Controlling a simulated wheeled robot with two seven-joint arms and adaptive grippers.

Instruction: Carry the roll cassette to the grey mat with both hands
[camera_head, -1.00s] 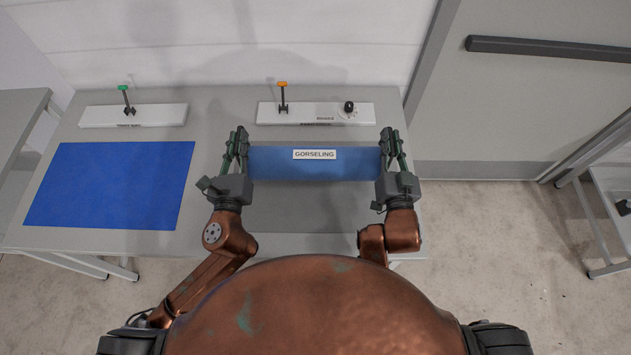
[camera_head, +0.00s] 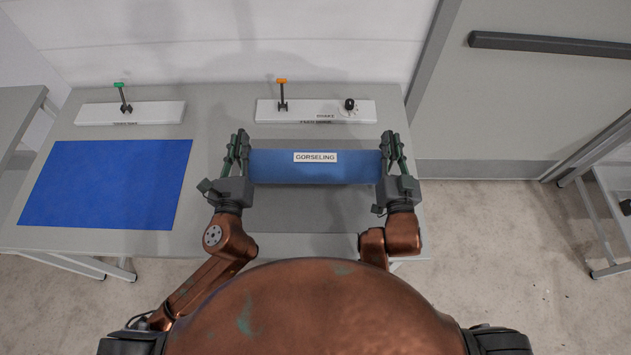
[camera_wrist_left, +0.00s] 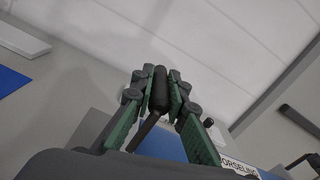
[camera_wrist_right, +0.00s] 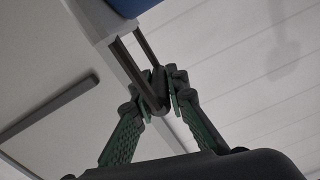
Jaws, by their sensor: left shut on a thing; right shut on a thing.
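The blue roll cassette (camera_head: 315,172), labelled GORSELING, is held level between my two grippers. My left gripper (camera_head: 241,145) is shut on its left end; in the left wrist view the fingers close around a dark handle bar (camera_wrist_left: 160,90). My right gripper (camera_head: 391,147) is shut on its right end; the right wrist view shows the fingers around a dark handle (camera_wrist_right: 155,92) there. The grey mat (camera_head: 310,212) lies on the table below and in front of the cassette, partly hidden by the cassette and my arms. I cannot tell the exact gap between cassette and mat.
A blue mat (camera_head: 107,185) lies on the table (camera_head: 215,112) at left. Behind stand a white panel with a green-topped lever (camera_head: 130,113) and another with an orange-topped lever and a black knob (camera_head: 316,111). A shelf unit (camera_head: 612,185) stands at far right.

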